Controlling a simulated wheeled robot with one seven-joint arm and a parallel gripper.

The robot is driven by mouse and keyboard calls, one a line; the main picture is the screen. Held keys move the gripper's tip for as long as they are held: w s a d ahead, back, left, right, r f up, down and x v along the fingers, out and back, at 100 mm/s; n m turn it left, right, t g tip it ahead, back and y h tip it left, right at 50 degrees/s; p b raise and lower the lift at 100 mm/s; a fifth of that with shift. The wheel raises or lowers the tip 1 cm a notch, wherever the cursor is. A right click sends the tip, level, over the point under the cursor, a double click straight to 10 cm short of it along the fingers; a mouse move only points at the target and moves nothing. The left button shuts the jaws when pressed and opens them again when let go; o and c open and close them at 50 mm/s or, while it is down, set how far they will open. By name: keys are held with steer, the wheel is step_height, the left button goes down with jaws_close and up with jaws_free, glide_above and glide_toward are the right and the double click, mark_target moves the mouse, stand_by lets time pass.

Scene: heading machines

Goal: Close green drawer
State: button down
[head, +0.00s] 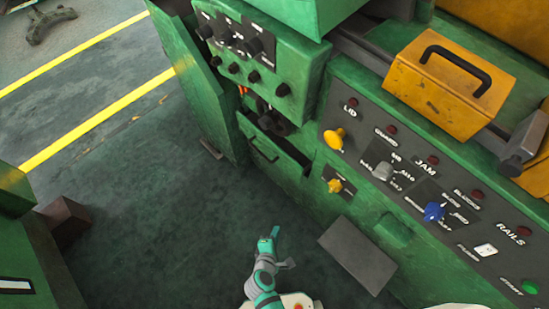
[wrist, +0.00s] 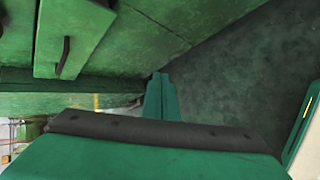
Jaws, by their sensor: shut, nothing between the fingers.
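The green drawer (head: 275,152) is low in the green machine's front in the head view. It stands partly open, with a dark gap along its top edge and a dark bar handle (head: 262,150) on its face. In the wrist view the drawer face (wrist: 88,35) shows at upper left, with its handle (wrist: 63,57). My gripper (head: 275,232) is shut and empty, apart from the drawer, over the floor in front of the machine. Its teal fingers lie together at the middle of the wrist view (wrist: 160,98).
A control panel (head: 408,235) with coloured knobs is right of the drawer. A knob box (head: 240,48) is above it. A grey plate (head: 357,254) juts at lower right. A green machine part and brown block (head: 66,222) stand at left. Floor between is clear.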

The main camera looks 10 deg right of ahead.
steer(key=w+n+h, duration=0.3)
steer(key=w, duration=0.4)
steer(key=n+t+h, duration=0.2)
steer(key=n+h, duration=0.3)
steer(key=h, duration=0.3)
glide_toward(281, 152)
steer(key=x, duration=0.6)
steer(key=shift+w+d, duration=0.1)
steer(key=shift+d, duration=0.1)
